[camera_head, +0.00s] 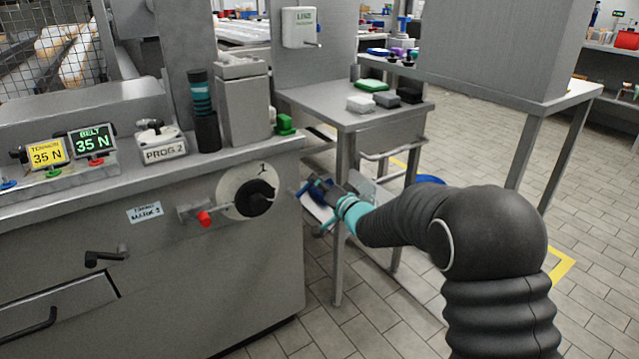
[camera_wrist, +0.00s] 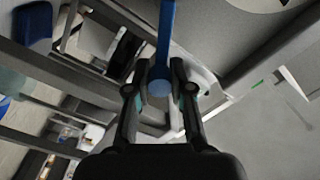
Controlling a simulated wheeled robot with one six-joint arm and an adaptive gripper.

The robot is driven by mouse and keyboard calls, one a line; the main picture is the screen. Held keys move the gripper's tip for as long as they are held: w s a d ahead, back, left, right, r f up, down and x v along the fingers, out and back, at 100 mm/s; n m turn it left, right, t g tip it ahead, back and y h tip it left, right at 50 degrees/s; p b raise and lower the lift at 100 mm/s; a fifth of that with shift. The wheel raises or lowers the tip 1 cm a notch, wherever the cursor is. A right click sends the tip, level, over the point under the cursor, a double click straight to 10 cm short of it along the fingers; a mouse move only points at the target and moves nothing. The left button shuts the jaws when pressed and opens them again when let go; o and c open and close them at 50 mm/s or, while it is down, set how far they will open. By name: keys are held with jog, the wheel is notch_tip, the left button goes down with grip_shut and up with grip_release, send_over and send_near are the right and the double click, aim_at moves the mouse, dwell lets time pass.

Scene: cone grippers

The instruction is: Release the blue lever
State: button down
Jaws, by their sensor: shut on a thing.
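The blue lever (camera_wrist: 166,35) runs down from the top middle of the wrist view, and its rounded end (camera_wrist: 159,88) sits between the two fingers. My gripper (camera_wrist: 160,76) is shut on the lever near that end, one dark finger on each side. In the head view my gripper (camera_head: 318,193) is just right of the grey machine's front corner, at the end of my dark arm with its teal band. Only a little blue shows there, and the fingers largely hide the lever.
The grey machine (camera_head: 180,270) carries a black knob (camera_head: 257,198) and a red-tipped handle (camera_head: 204,218) on its front. A small grey table (camera_head: 345,118) with blocks stands behind my gripper. Tiled floor (camera_head: 330,335) is open below.

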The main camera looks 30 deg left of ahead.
jog(key=c, duration=1)
grip_release()
jog(key=shift+a, duration=0.15)
jog(key=shift+d, duration=0.25)
jog(key=shift+s+d, duration=0.1)
jog(key=shift+d, duration=0.15)
jog(key=v, duration=1.1)
jog(key=shift+s, duration=0.15)
jog(key=shift+f, duration=0.1)
